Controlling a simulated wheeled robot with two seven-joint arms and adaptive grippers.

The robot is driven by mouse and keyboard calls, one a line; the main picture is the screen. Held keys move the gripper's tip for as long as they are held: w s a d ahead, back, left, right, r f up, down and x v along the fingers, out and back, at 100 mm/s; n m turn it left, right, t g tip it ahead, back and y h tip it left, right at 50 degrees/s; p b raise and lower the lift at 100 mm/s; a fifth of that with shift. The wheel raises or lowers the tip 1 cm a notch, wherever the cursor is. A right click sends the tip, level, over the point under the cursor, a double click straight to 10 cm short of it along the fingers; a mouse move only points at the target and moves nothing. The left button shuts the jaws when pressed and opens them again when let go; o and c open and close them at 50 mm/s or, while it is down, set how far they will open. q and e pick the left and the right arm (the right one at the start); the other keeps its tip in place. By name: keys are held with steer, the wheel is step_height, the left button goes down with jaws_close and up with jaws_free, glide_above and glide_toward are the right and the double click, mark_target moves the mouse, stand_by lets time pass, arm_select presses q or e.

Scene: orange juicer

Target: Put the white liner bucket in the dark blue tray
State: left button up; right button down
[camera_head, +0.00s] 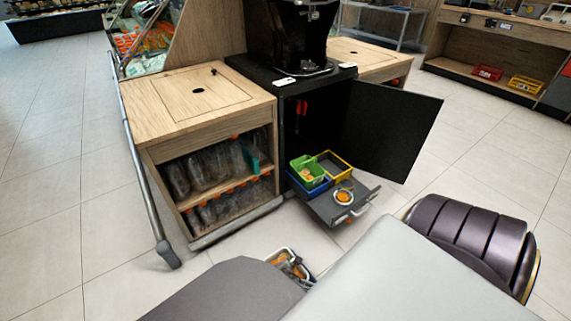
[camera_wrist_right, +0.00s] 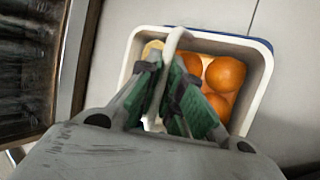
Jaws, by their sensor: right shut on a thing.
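The white liner bucket (camera_wrist_right: 215,39) holds several oranges (camera_wrist_right: 225,73). My right gripper (camera_wrist_right: 172,82) is shut on its white handle in the wrist view. A dark blue edge (camera_wrist_right: 258,43) shows just beyond the bucket's far rim. It looks like the tray's rim, but I cannot tell whether the bucket rests inside it or hangs above it. In the head view the bucket (camera_head: 290,259) is low near the floor, in front of the cabinet, partly hidden by my arm. My left gripper is not in view.
An open drawer (camera_head: 325,206) holds a green bin (camera_head: 309,170), a blue bin (camera_head: 312,190), a yellow-rimmed bin (camera_head: 335,163) and a round piece (camera_head: 344,195). A black door (camera_head: 392,130) stands open. A wooden cabinet (camera_head: 200,110) is on the left. Open floor lies left.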

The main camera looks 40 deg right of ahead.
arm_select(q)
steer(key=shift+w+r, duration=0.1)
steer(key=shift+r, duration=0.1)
arm_select(e)
steer(key=c, duration=1.6)
jaws_free()
steer(key=shift+f, duration=0.1)
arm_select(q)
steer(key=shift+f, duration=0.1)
arm_select(e)
steer(key=shift+r, duration=0.2)
